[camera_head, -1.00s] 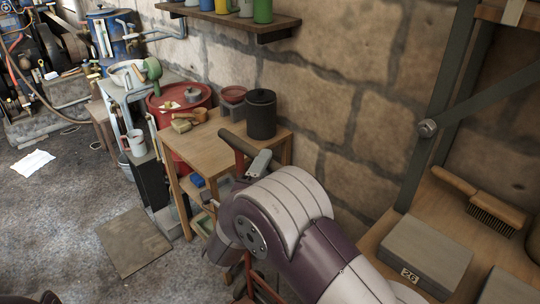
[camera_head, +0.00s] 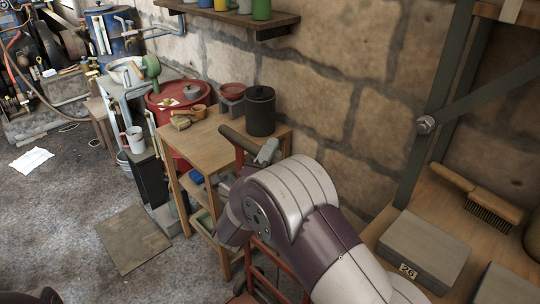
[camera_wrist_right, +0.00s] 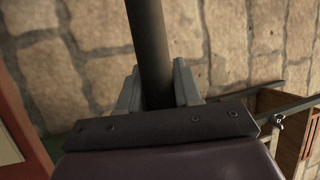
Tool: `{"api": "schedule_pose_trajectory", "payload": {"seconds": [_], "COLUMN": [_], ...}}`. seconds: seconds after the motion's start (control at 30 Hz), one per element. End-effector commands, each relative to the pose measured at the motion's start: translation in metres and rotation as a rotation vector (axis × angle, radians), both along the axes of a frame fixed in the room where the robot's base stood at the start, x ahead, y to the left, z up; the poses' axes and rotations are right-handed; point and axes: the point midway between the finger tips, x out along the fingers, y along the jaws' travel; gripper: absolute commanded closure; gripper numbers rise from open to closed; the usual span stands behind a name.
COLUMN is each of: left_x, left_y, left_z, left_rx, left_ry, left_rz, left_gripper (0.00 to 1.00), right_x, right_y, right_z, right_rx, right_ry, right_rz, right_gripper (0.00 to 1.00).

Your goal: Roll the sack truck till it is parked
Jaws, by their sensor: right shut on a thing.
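The sack truck (camera_head: 276,281) has a red frame and a dark handle bar (camera_head: 238,140). It stands in front of the wooden table, with its lower part cut off by the picture's bottom edge and partly behind my right arm. My right gripper (camera_head: 266,152) is at the handle. In the right wrist view, the gripper (camera_wrist_right: 158,90) is shut on the dark handle bar (camera_wrist_right: 147,40), with one finger on each side. Only a dark part of my left arm shows at the bottom left; its gripper is not seen.
The wooden table (camera_head: 212,146) with a black pot (camera_head: 261,112) stands close beside the truck. A flat square board (camera_head: 133,239) lies on the floor to the left. A workbench (camera_head: 428,232) is at the right. Open floor (camera_head: 60,220) lies at the left.

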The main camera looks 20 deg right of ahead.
Motion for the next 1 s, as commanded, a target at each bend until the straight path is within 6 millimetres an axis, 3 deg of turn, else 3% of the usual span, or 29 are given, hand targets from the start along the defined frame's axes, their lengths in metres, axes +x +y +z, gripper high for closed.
{"api": "schedule_pose_trajectory", "payload": {"seconds": [0.27, 0.6, 0.8, 1.0], "left_x": [0.000, 0.000, 0.000, 0.000], "left_y": [0.000, 0.000, 0.000, 0.000], "left_z": [-0.031, -0.082, -0.100, -0.107], "left_rx": [0.000, 0.000, 0.000, 0.000], "left_ry": [0.000, 0.000, 0.000, 0.000], "left_rz": [0.000, 0.000, 0.000, 0.000], "left_gripper": [0.53, 0.53, 0.53, 0.53], "right_x": [0.017, 0.054, 0.074, 0.088], "right_y": [-0.054, -0.164, -0.219, -0.258], "right_z": [-0.005, -0.006, -0.003, -0.001], "right_rx": [-0.002, -0.004, -0.003, -0.002], "right_ry": [-0.006, -0.005, -0.003, -0.003], "right_rz": [-0.008, -0.008, -0.006, -0.004], "right_gripper": [1.00, 1.00, 1.00, 1.00]}}
